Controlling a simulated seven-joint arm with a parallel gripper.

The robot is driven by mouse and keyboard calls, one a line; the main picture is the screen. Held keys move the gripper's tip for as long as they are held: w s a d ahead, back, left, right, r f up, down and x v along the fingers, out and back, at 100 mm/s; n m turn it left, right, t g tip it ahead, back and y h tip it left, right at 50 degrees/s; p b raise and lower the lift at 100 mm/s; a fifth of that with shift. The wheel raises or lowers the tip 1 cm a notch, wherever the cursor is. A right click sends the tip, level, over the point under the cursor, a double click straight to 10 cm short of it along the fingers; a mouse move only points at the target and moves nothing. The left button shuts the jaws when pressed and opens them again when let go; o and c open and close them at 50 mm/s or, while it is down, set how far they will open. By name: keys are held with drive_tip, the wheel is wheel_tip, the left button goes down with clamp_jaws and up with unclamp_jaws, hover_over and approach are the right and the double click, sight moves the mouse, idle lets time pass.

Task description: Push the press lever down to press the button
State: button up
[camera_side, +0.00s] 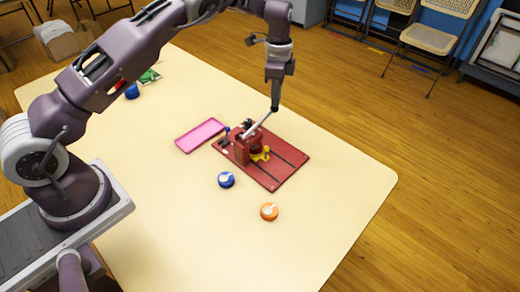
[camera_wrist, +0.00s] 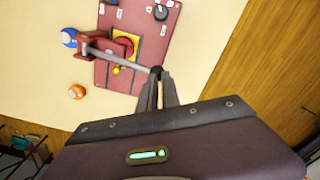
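The red press (camera_side: 243,148) stands on a dark red board on the table. Its grey metal lever (camera_side: 259,123) is raised and slants up to the right, ending in a dark knob. In the wrist view the lever (camera_wrist: 115,59) runs from the press to its black knob (camera_wrist: 156,70). A red button (camera_wrist: 122,46) on a yellow square sits beside the lever's base. My gripper (camera_side: 275,106) points down at the knob end. In the wrist view its fingers (camera_wrist: 158,80) are close together, a narrow gap between them, right at the knob; whether they clamp it is unclear.
Near the board lie a pink tray (camera_side: 200,135), a blue round item (camera_side: 226,180) and an orange one (camera_side: 269,211). Another blue item (camera_side: 132,91) lies at the far left. The table's front right is clear; its right edge drops to the wooden floor.

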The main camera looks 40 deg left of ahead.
wheel_tip(320, 180, up, 8)
drive_tip(key=shift+r, duration=0.25)
idle(0.5)
idle(1.0)
